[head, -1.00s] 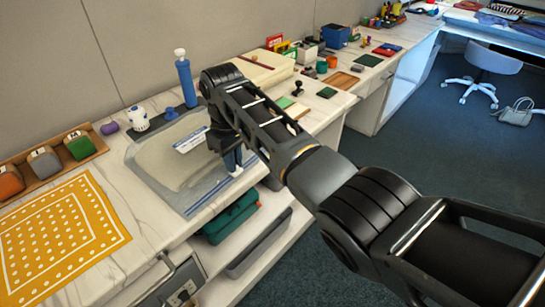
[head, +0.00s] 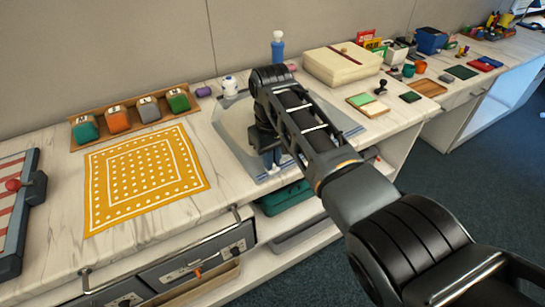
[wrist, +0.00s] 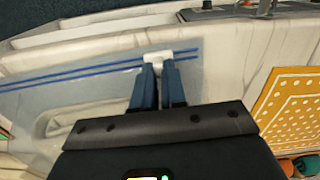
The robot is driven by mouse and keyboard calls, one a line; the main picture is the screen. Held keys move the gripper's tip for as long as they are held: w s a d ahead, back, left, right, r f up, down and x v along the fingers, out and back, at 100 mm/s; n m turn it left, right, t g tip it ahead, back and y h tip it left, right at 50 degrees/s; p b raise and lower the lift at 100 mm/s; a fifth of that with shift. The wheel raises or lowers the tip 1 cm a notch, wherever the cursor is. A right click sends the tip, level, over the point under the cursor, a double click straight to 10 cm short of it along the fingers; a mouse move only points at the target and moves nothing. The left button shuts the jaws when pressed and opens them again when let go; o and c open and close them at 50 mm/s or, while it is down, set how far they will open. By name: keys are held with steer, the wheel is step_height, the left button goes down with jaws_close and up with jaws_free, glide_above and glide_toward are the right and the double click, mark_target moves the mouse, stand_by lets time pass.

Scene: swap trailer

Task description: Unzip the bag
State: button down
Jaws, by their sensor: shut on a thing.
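The clear plastic bag (head: 233,122) lies flat on the marble counter, partly hidden behind my arm in the head view. In the wrist view its two blue zip lines (wrist: 70,76) run across its edge beside the counter front. My gripper (wrist: 158,70) is shut on the white zip slider (wrist: 157,56), close to the zip's end on the yellow cloth's side. In the head view my gripper (head: 270,160) points down at the bag's front edge. Whether the zip behind the slider has parted is too small to tell.
A yellow dotted cloth (head: 147,180) lies left of the bag. A wooden rack of coloured blocks (head: 118,118), a white jar (head: 230,86) and a blue bottle (head: 277,50) stand behind. A cream box (head: 342,64) is at the back right. An open shelf lies below the counter.

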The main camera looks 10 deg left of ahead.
steer(key=c, duration=1.2)
jaws_free()
steer(key=shift+o, duration=0.2)
step_height(320, 180, up, 8)
steer(key=shift+f+b, duration=0.1)
steer(key=shift+b, duration=0.2)
